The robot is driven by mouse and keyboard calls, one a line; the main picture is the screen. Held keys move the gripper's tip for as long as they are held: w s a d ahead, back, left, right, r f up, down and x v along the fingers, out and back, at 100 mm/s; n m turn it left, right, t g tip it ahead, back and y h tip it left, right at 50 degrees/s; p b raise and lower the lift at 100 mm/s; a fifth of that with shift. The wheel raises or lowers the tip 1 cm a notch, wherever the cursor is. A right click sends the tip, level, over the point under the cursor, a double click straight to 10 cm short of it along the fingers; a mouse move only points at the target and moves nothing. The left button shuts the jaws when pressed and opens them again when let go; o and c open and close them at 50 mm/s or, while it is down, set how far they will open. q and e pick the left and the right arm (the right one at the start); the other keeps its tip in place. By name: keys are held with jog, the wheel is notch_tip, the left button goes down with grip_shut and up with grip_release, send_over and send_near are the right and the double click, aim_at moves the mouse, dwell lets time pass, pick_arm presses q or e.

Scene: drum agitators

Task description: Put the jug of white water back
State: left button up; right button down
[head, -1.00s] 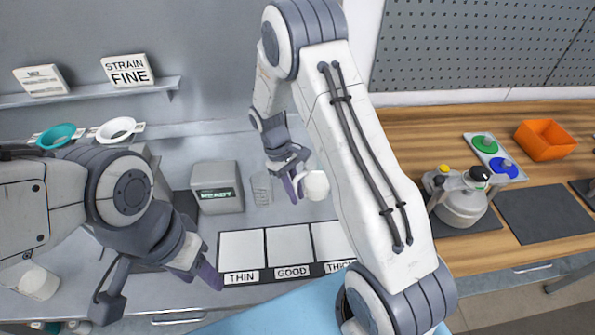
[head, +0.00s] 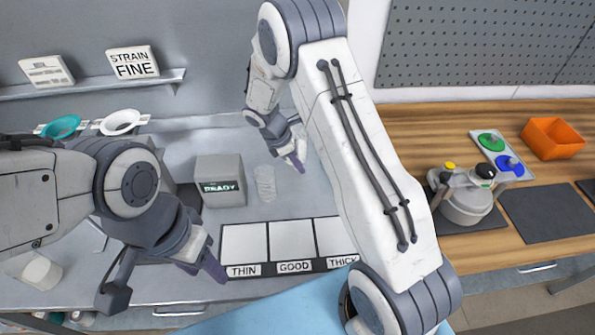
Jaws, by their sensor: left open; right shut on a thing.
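My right gripper (head: 292,160) is above the back of the grey bench, beside the grey READY box. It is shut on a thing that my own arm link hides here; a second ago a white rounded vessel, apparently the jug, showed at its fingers. My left gripper (head: 165,284) is open and empty over the bench front, left of the THIN pad. A white cylindrical vessel (head: 42,274) stands at the far left of the bench; its contents cannot be made out.
The READY box (head: 220,182) and a clear ribbed beaker (head: 265,184) stand behind the THIN, GOOD, THICK board (head: 291,241). A shelf (head: 90,87) holds signs. The wooden bench at right holds a grey pot (head: 465,204), an orange bin (head: 552,139) and dark mats (head: 546,214).

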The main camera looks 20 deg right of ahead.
notch_tip(320, 180, down, 3)
jog(key=shift+f+p, duration=0.2)
jog(key=shift+p, duration=0.25)
jog(key=shift+f, duration=0.45)
jog(key=shift+f, duration=0.1)
jog(key=c, duration=0.9)
grip_release()
jog(key=shift+o, duration=0.2)
